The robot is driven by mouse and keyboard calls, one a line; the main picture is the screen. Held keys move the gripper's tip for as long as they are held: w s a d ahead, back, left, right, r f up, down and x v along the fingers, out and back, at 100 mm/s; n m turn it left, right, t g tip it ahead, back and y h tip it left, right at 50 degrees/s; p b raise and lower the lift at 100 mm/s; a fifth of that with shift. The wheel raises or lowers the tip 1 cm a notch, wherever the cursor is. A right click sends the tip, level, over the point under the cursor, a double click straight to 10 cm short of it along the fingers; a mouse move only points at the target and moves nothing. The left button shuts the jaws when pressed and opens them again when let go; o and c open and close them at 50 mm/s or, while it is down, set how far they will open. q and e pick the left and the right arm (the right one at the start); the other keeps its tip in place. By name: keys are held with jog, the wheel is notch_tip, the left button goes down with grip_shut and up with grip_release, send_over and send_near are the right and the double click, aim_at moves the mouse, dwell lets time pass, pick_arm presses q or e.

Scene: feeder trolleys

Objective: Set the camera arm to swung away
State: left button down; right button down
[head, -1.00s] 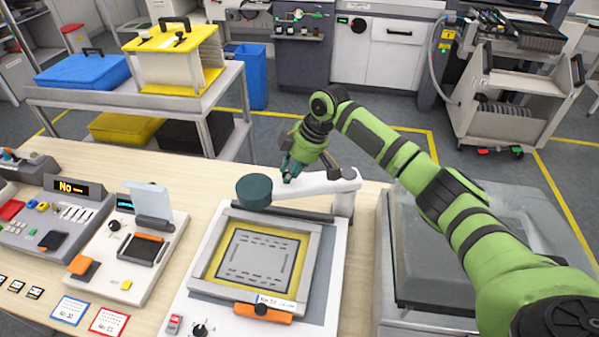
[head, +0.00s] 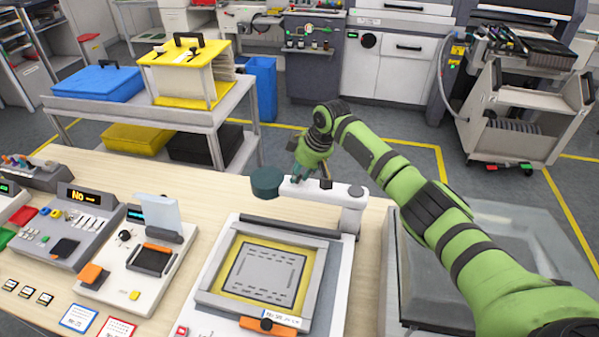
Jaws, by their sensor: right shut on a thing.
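The camera arm is a white bar (head: 335,194) on a post at the back right of a white station. A dark green round camera head (head: 267,182) is on its left end. The bar lies roughly level across the back of the station, behind the framed plate (head: 264,272). My right gripper (head: 297,179) is shut on the camera arm near the camera head; its fingertips are partly hidden. My left gripper is not in view.
A control box with a "No" display (head: 72,225) and a device with a raised clear flap (head: 146,238) stand on the left of the bench. Behind is a trolley (head: 150,113) with blue and yellow cases. A clear-covered bin (head: 440,270) is at the right.

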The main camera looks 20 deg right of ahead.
aim_at(315, 190)
jog(key=shift+w+d, duration=0.1)
jog(key=shift+d, duration=0.05)
jog(key=c, duration=1)
grip_release()
jog(key=v, duration=1.2)
jog(key=shift+f, duration=0.15)
